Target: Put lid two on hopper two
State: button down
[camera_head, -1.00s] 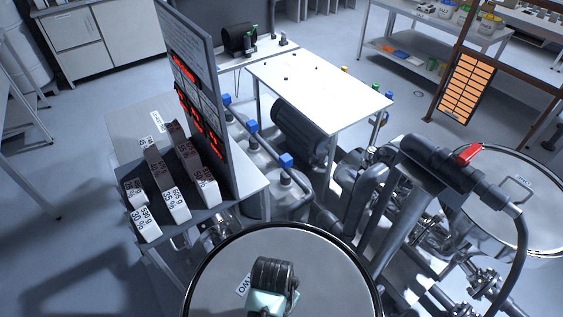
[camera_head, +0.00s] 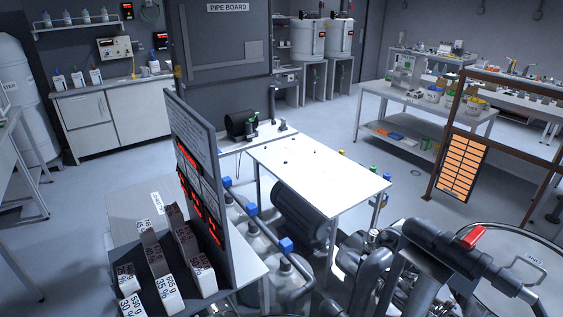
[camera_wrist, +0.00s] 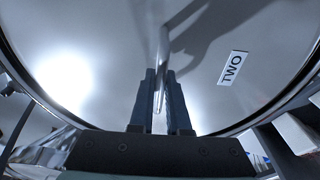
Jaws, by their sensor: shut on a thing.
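Lid two (camera_wrist: 100,45), a wide grey metal disc with a dark rim and a label reading TWO (camera_wrist: 233,68), fills most of the wrist view. My gripper (camera_wrist: 161,82) is shut on its bar handle (camera_wrist: 165,45), the bar running up between the two dark fingers. I cannot tell what, if anything, is under the lid. No hopper in view has a label that I can read as two.
A white table (camera_head: 320,175) stands mid-picture. A dark display board (camera_head: 195,180) and blocks are at left. Two white vessels (camera_head: 303,40) stand at the back.

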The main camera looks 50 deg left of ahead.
jog(key=shift+w, duration=0.1)
jog(key=c, duration=0.8)
grip_release()
jog(key=shift+f, duration=0.2)
notch_tip(320, 180, up, 13)
jog(key=s+b, duration=0.1)
jog(key=shift+s+d, duration=0.25)
jog(key=shift+s, duration=0.1)
